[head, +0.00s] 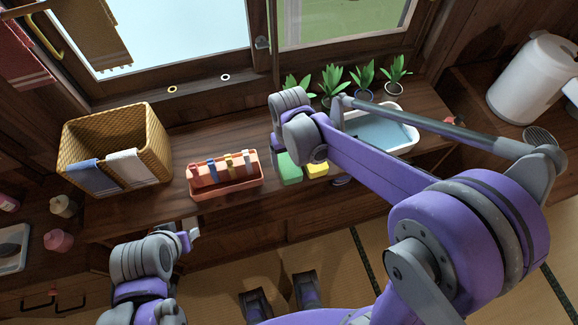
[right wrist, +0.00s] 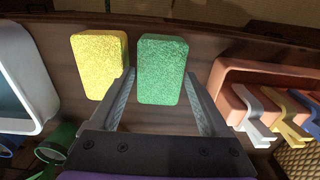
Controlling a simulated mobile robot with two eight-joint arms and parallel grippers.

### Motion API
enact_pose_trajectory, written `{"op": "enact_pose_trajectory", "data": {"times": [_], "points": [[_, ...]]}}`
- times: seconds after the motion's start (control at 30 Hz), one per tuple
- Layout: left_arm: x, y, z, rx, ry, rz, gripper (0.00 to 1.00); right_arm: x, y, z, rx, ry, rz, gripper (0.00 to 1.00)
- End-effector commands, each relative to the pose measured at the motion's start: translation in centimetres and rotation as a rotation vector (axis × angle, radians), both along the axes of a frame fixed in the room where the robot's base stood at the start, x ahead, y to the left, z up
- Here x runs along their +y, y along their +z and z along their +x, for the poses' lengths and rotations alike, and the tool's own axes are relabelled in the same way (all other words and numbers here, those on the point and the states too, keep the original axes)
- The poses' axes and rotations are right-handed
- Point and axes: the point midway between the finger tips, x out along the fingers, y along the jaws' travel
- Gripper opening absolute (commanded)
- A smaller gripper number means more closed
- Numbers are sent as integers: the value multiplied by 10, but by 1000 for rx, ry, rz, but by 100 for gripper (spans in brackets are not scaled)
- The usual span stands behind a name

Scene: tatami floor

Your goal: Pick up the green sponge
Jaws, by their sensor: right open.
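The green sponge (head: 289,170) lies on the wooden counter, partly covered by my right wrist in the head view. In the right wrist view the green sponge (right wrist: 162,68) is a speckled block seen between the two fingers of my right gripper (right wrist: 158,88). The right gripper is open, one finger on each side of the sponge's near part; I cannot tell how far above the counter the fingertips are. In the head view the right fingertips are hidden behind the wrist. My left gripper (head: 188,239) is low at the left, in front of the counter; its jaws are too small to judge.
A yellow sponge (right wrist: 98,62) lies close beside the green one, near one finger. A reddish box with coloured clips (head: 227,190) stands on the other side. A white basin (head: 404,151) with water, potted plants (head: 331,83) and a wicker basket (head: 152,129) stand nearby.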

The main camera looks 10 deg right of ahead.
Motion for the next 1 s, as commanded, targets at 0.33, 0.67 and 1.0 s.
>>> {"op": "enact_pose_trajectory", "data": {"times": [0.33, 0.67, 1.0], "points": [[0, -2, 0, 1, 0, 0, 50, 0, -22, 0, 0, 0, 0, 80], [0, -2, 0, 1, 0, 0, 50, 0, -22, 0, 0, 0, 0, 37], [0, -2, 0, 1, 0, 0, 50, 0, -20, 0, 0, 0, 0, 20]]}}
